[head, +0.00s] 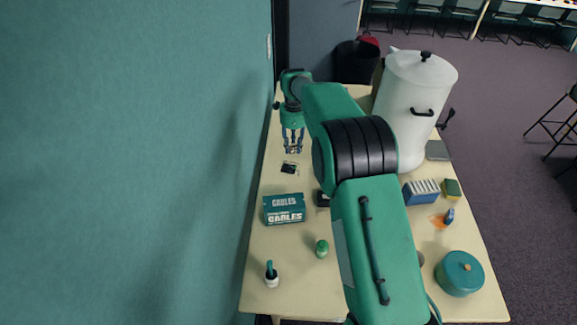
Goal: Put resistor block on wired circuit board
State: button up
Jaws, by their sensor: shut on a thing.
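My gripper (293,150) points down over the far left part of the table. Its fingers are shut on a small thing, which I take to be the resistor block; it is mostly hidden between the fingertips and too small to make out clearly. A small dark flat piece with thin pale wire around it, apparently the wired circuit board (289,169), lies on the table just in front of the gripper, nearer the camera. From this view I cannot tell the exact height of the fingertips above the table.
The pale table (300,290) carries a green cables box (284,209), a small green bottle (322,248), a cup with a teal handle (271,275), a teal pot (460,273), a blue-and-white striped box (421,192) and a large white urn (412,100). A teal wall (130,160) borders the left. My arm hides the middle.

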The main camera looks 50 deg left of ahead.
jog(key=shift+s+a+f+p, duration=0.15)
jog(key=shift+s+a, duration=0.1)
jog(key=shift+a, duration=0.5)
jog(key=shift+s+a+f+p, duration=0.1)
jog(key=shift+s+a+p, duration=0.1)
jog(key=shift+a, duration=0.55)
send_over(287, 169)
jog(key=shift+f, duration=3.1)
jog(key=shift+f, duration=1.85)
jog(key=shift+f, duration=0.65)
jog(key=o, duration=1.1)
